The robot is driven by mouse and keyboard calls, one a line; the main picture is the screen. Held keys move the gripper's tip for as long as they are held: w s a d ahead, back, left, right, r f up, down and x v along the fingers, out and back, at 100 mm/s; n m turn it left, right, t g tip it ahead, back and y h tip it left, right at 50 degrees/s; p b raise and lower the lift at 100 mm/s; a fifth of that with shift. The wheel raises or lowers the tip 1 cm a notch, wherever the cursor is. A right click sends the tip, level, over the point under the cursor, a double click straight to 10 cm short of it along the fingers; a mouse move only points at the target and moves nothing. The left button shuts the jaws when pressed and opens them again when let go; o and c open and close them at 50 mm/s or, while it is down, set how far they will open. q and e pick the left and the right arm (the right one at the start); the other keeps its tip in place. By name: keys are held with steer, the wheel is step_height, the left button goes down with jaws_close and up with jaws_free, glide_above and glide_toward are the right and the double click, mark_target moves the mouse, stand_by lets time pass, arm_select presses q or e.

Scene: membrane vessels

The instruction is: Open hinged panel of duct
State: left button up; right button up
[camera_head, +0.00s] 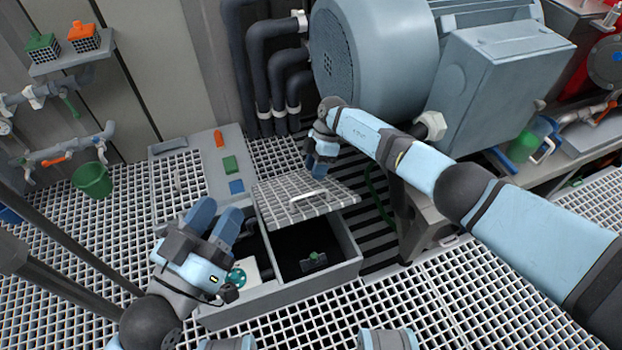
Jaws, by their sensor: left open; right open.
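The duct (290,299) is a grey box set in the grating floor, with a dark inside. Its hinged panel (311,207), a light grating with a white handle (309,197), is tilted up over the back of the opening. My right gripper (314,172) is just beyond the panel's far edge, pointing down; I cannot tell whether it touches. It is open. My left gripper (222,218) is open over the duct's left part, left of the panel, and holds nothing. Inside the duct, a small green-topped part (314,258) and a teal round part (236,277) show.
A large blue-grey motor (375,50) and its box (500,90) stand behind. Dark pipes (265,80) rise at the back. A green bucket (92,180) hangs at left. A grey plate with orange, green and blue blocks (230,164) lies behind the duct. Front grating is clear.

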arm_select(q)
steer(key=shift+w+a+f+y+p, duration=0.1)
steer(key=shift+a+f+y+p, duration=0.2)
steer(key=shift+y+p, duration=0.3)
arm_select(e)
steer(key=v, duration=0.7)
arm_select(q)
steer(key=shift+r, duration=0.1)
arm_select(e)
steer(key=shift+a, duration=0.1)
